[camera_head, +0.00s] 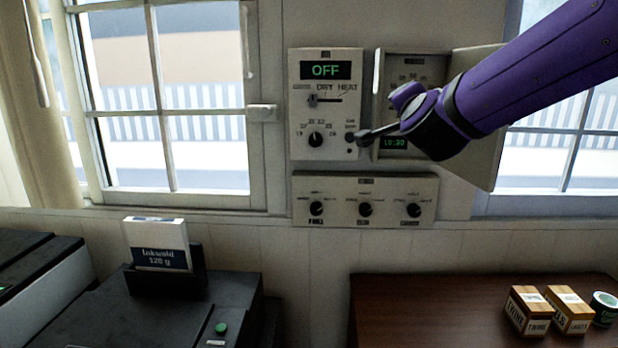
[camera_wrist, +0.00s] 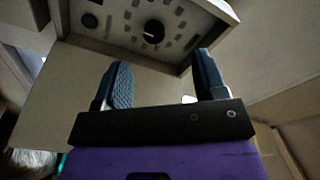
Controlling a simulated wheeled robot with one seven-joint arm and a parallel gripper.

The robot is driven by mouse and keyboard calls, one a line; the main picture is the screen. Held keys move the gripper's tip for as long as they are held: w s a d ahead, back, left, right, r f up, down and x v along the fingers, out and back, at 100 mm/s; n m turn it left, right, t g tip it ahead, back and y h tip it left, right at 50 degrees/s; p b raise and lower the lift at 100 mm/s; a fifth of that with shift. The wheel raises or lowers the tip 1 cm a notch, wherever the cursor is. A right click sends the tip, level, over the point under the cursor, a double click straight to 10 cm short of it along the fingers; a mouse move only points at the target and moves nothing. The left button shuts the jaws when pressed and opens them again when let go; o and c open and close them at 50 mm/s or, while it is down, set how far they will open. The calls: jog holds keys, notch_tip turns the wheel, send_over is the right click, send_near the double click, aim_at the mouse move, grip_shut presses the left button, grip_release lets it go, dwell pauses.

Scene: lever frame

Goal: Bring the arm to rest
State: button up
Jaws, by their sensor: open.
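My gripper (camera_head: 368,134) is at the end of my purple arm, which reaches in from the upper right. In the wrist view its two blue-padded fingers (camera_wrist: 163,80) stand apart with nothing between them. The wall unit (camera_head: 296,100) reads OFF on its display and has a slider and a round knob. The fingertips show in front of its right edge; I cannot tell whether they touch it. A timer box (camera_head: 380,70) with its door (camera_head: 487,162) open to the right reads 10:30, and my arm hides part of it. A box face with a dial (camera_wrist: 153,32) shows beyond the fingers.
A panel with three knobs (camera_head: 340,182) is below the wall unit. Windows (camera_head: 170,100) flank the units. A dark printer (camera_head: 80,315) holding a paper box (camera_head: 158,245) stands lower left. A brown table (camera_head: 430,310) with small boxes (camera_head: 528,310) and a roll (camera_head: 604,308) is lower right.

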jog(key=s+d+f+n+g+y, duration=0.1)
jog(key=s+d+f+n+g, duration=0.2)
jog(key=s, duration=0.7)
jog(key=s+d+f+n+g+y, duration=0.1)
jog(key=s+d+f+n+g, duration=0.2)
jog(key=s, duration=0.7)
jog(key=s+d+f+n+g, duration=0.3)
jog(key=s+f+n+g, duration=0.3)
jog(key=s, duration=0.4)
jog(key=shift+d+f+n+g+y, duration=0.2)
jog(key=shift+d+n+g+y, duration=0.1)
jog(key=shift+g+y, duration=0.15)
jog(key=shift+c, duration=0.4)
